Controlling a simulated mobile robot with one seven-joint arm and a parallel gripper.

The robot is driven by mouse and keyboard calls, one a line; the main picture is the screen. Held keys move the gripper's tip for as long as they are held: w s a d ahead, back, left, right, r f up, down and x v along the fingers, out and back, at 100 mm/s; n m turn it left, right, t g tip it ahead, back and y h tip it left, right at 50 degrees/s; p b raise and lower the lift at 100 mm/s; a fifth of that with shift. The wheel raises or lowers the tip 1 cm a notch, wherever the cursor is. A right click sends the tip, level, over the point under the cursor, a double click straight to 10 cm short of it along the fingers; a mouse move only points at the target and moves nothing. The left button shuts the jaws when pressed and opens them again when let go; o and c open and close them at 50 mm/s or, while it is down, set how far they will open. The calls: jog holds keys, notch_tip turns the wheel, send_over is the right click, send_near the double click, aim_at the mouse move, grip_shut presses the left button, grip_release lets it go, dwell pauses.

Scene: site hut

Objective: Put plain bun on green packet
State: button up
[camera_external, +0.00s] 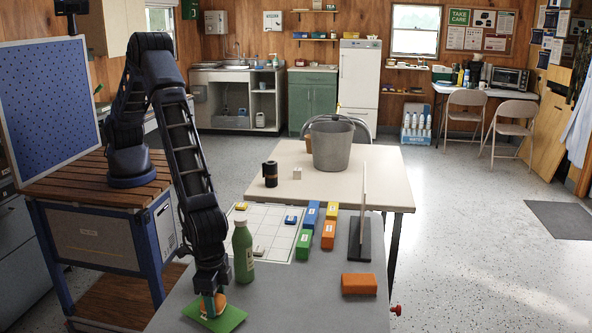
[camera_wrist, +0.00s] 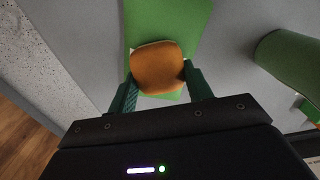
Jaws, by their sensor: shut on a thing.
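The plain bun (camera_wrist: 157,68) is round and orange-brown. In the wrist view it sits between the two green-tipped fingers of my gripper (camera_wrist: 159,90), which is shut on it. The green packet (camera_wrist: 158,18) is flat and lies under the bun, extending beyond it. In the external view the bun (camera_external: 212,307) is low over the packet (camera_external: 229,319) near the table's front-left edge, with my gripper (camera_external: 209,300) pointing down at it. Whether the bun's underside touches the packet cannot be told.
A green bottle (camera_external: 243,254) stands close to the right of my gripper. Behind it are a white gridded board (camera_external: 268,222) and several coloured blocks (camera_external: 303,246). An orange block (camera_external: 358,284) lies at the right, near an upright thin panel (camera_external: 362,215). The grey table between is clear.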

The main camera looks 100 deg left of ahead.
jog(key=o, duration=1)
notch_tip(320, 180, up, 12)
jog(key=a+r+t, duration=0.1)
jog(key=a+r, duration=1.6)
jog(key=a, duration=0.1)
jog(key=s+a+r+t, duration=0.1)
jog(key=s+a+r, duration=0.2)
jog(key=a+r, duration=0.4)
jog(key=s+a+r, duration=0.4)
jog(key=a, duration=0.6)
jog(key=s+a+r+t, duration=0.1)
jog(key=s+a+r, duration=0.3)
jog(key=s+a, duration=0.85)
jog(key=shift+t, duration=0.8)
jog(key=s+a, duration=0.3)
jog(key=s, duration=0.1)
jog(key=s+a+f, duration=0.1)
jog(key=s+a, duration=0.1)
jog(key=s, duration=0.3)
jog(key=s+a+f, duration=0.1)
jog(key=s+a, duration=0.2)
jog(key=s, duration=0.2)
jog(key=shift+s+a+f, duration=0.15)
jog(key=shift+s+a, duration=0.1)
jog(key=shift+a, duration=0.1)
